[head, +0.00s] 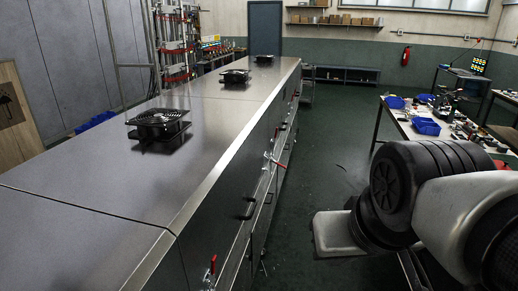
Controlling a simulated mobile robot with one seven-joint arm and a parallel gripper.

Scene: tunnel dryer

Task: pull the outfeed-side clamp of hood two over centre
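The tunnel dryer's row of steel hoods runs from the near left to the back, with a black fan on each of several tops; the middle hood top (190,135) lies between two seams. Red-handled clamps sit along its right side. One clamp (274,162) is near the middle, its red handle sticking out roughly level. A nearer clamp (211,268) has its red handle pointing up. Smaller red handles farther back are too small to judge. I cannot tell which clamp is hood two's outfeed-side one. My arm shows at the right, apart from the hoods; my gripper is not visible.
Black pull handles (249,208) stick out from the hood side. The green floor (310,155) beside the hoods is clear. A workbench (398,122) with blue trays and tools stands at the right. A low shelf (345,75) and a fire extinguisher (405,56) are at the back.

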